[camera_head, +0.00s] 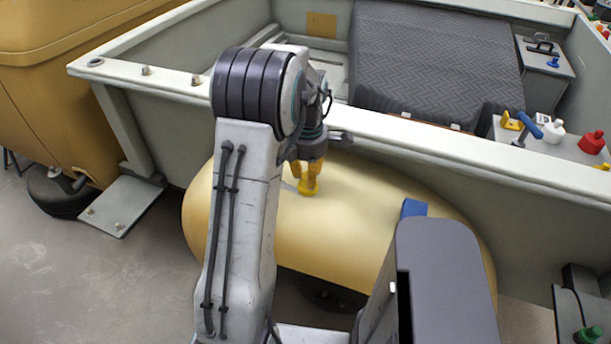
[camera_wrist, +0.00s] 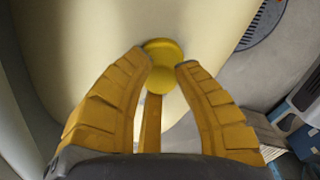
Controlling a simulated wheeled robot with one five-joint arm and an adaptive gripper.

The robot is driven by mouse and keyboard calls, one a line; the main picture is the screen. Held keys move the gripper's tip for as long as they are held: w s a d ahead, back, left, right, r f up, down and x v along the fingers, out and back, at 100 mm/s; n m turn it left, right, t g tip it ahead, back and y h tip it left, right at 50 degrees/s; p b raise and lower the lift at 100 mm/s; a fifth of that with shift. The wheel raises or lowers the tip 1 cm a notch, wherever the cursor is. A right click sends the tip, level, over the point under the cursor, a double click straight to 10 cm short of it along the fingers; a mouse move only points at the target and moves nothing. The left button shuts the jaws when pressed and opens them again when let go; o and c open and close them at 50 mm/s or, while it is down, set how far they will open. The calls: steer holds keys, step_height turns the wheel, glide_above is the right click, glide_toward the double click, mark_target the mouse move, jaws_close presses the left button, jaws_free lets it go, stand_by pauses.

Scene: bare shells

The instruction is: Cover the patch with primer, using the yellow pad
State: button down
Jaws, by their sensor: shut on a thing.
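My gripper (camera_head: 309,172) has orange fingers and is over the top of the cream-yellow rounded shell (camera_head: 345,225). It is shut on the yellow pad (camera_head: 308,190), which points down at the shell. In the wrist view the pad (camera_wrist: 163,46) is a round yellow disc beyond the fingertips (camera_wrist: 167,66), with a yellow stem between the fingers. I cannot tell whether the pad touches the surface. A small pale area (camera_head: 290,183) shows just left of the pad; I cannot tell if it is the patch. No primer is clearly distinguishable.
A grey-walled trailer body (camera_head: 440,135) stands close behind the shell. A blue object (camera_head: 413,208) is at the shell's right. Floor at lower left is clear.

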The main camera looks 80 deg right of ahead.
steer(key=shift+s+d+p, duration=0.25)
steer(key=shift+d+p, duration=0.4)
steer(key=shift+d, duration=0.35)
steer(key=shift+s+d+p, duration=0.25)
steer(key=shift+d+p, duration=0.45)
steer(key=shift+d, duration=0.35)
steer(key=shift+s+d+p, duration=0.25)
steer(key=shift+d+p, duration=0.4)
steer(key=shift+d, duration=0.35)
steer(key=shift+w+d, duration=0.15)
steer(key=shift+w+d+r, duration=0.1)
steer(key=shift+w+d, duration=0.05)
steer(key=shift+w, duration=0.55)
steer(key=shift+w+a+f+b, duration=0.25)
steer(key=shift+w+a+b, duration=0.15)
steer(key=shift+w+b, duration=0.3)
steer(key=shift+a+r+b, duration=0.15)
steer(key=shift+a+b, duration=0.15)
steer(key=shift+a, duration=0.55)
steer(key=shift+w+a+f+b, duration=0.1)
steer(key=shift+w+a+b, duration=0.15)
steer(key=shift+a+b, duration=0.65)
steer(key=shift+w+a+f+b, duration=0.1)
steer(key=shift+w+a+b, duration=0.3)
steer(key=shift+a, duration=0.95)
steer(key=shift+w+a+f+b, duration=0.1)
steer(key=shift+a+b, duration=0.7)
steer(key=shift+a, duration=0.3)
steer(key=shift+w+r, duration=0.1)
steer(key=shift+w, duration=0.05)
